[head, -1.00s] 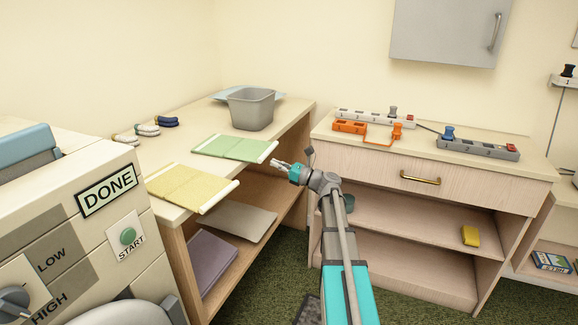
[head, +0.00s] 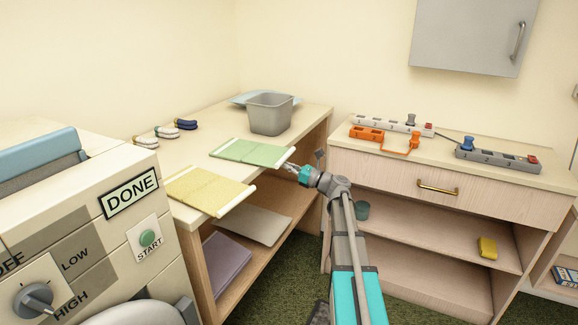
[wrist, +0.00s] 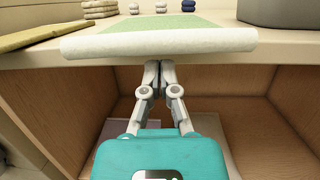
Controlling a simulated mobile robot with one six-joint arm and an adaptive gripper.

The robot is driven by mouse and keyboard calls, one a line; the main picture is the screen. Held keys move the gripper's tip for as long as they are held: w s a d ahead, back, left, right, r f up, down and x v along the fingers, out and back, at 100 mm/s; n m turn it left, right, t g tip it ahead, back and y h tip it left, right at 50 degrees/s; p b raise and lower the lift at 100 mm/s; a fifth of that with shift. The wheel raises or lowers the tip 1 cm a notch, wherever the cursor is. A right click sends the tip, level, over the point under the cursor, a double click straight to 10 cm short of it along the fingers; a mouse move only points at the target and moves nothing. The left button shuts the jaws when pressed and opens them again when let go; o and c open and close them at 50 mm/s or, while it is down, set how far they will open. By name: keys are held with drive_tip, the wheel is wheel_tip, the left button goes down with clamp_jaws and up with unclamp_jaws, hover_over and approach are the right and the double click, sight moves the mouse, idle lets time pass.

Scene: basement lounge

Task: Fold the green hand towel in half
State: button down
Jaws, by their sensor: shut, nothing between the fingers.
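The green hand towel (head: 247,151) lies flat on the wooden counter, its white-edged end reaching out at the counter's front edge. In the wrist view the towel's white edge (wrist: 160,43) spans the upper middle, with its green part (wrist: 185,22) behind. My gripper (head: 291,166) is just off that white end in the head view. In the wrist view my gripper (wrist: 159,66) has its fingers together just below the white edge, with nothing seen between them. Whether the fingertips touch the towel I cannot tell.
A yellow towel (head: 208,189) lies left of the green one. A grey bin (head: 270,115) stands behind it on the counter (head: 205,128). Rolled items (head: 166,132) lie at the back left. Open shelves are below; a drawer cabinet (head: 400,173) stands right.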

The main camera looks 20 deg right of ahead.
sight(286, 155)
drive_tip(key=shift+r+p, duration=2.35)
drive_tip(key=shift+r, duration=0.15)
drive_tip(key=shift+w+a+r+p, duration=0.5)
drive_tip(key=shift+w+r+p, duration=0.05)
drive_tip(key=shift+r+p, duration=0.35)
drive_tip(key=shift+w+a+r+p, duration=0.45)
drive_tip(key=shift+w+r+p, duration=0.15)
drive_tip(key=shift+r+p, duration=0.35)
drive_tip(key=shift+w+a+r+p, duration=0.5)
drive_tip(key=shift+w+r+p, duration=0.05)
drive_tip(key=shift+r+p, duration=0.35)
drive_tip(key=shift+a, duration=0.1)
drive_tip(key=shift+r+p+x, duration=0.2)
drive_tip(key=shift+p+x, duration=0.4)
drive_tip(key=shift+x, duration=1.2)
drive_tip(key=shift+r+p+x, duration=0.15)
drive_tip(key=shift+p+x, duration=0.45)
drive_tip(key=shift+x, duration=1.25)
drive_tip(key=shift+w, duration=0.1)
drive_tip(key=shift+w+a, duration=1.55)
drive_tip(key=shift+w, duration=0.25)
